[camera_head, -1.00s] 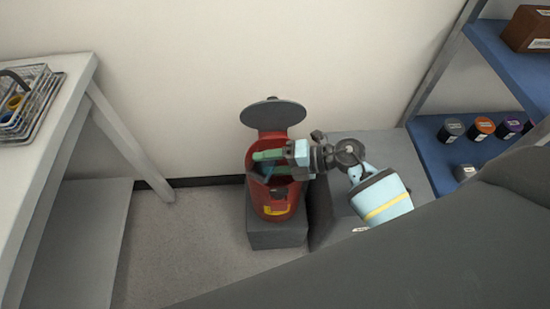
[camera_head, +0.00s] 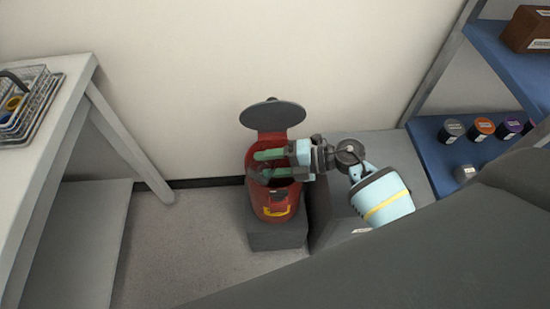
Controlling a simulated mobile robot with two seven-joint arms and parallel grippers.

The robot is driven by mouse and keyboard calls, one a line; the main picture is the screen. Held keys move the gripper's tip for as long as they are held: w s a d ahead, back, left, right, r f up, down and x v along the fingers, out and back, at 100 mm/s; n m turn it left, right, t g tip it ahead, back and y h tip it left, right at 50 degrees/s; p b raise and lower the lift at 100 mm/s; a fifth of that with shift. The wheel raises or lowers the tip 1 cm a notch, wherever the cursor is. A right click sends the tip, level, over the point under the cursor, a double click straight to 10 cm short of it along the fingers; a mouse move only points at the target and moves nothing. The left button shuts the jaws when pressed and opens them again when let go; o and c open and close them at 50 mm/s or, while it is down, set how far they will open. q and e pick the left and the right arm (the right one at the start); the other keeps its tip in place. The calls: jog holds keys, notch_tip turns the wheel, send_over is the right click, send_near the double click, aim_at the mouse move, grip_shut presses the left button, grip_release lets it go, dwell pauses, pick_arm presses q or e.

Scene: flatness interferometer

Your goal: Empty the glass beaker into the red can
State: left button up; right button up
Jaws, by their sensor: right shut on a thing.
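The red can (camera_head: 275,208) stands on a grey block with its round grey lid (camera_head: 273,114) swung up at the back. My right gripper (camera_head: 265,164) reaches in from the right over the can's open mouth. Its two green fingers are shut on the glass beaker (camera_head: 259,174), which is faint and hard to make out against the can's dark inside. The beaker looks tipped over the mouth; its contents cannot be made out. My left gripper is not in view.
A white table (camera_head: 72,72) with a wire basket (camera_head: 38,98) stands at the left. A blue shelf (camera_head: 435,152) with several small lidded jars stands at the right. A grey block (camera_head: 335,215) is beside the can. The floor left of the can is clear.

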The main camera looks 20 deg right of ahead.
jog(key=shift+w+d+f+m+b, duration=0.15)
jog(key=shift+f+m+b, duration=0.15)
jog(key=shift+f+m, duration=0.1)
dwell(0.4)
jog(key=shift+w+d+f+y, duration=0.1)
jog(key=shift+y, duration=0.3)
jog(key=shift+w+d+r+m, duration=0.15)
jog(key=shift+w+r+m, duration=0.1)
jog(key=shift+m, duration=0.35)
jog(key=shift+w+d+r+m+y, duration=0.2)
jog(key=shift+d+m+y, duration=0.1)
jog(key=shift+m+y, duration=0.45)
jog(key=shift+s+a+f+n+h, duration=0.25)
jog(key=shift+s+a+n+h, duration=0.25)
jog(key=shift+n, duration=0.35)
jog(key=shift+s+a+r+n+h, duration=0.1)
jog(key=shift+a+r+n+h, duration=0.05)
jog(key=shift+n+h, duration=0.4)
jog(key=shift+r+n+p, duration=0.3)
jog(key=shift+n+p, duration=0.05)
jog(key=shift+f, duration=0.15)
jog(key=shift+s, duration=0.1)
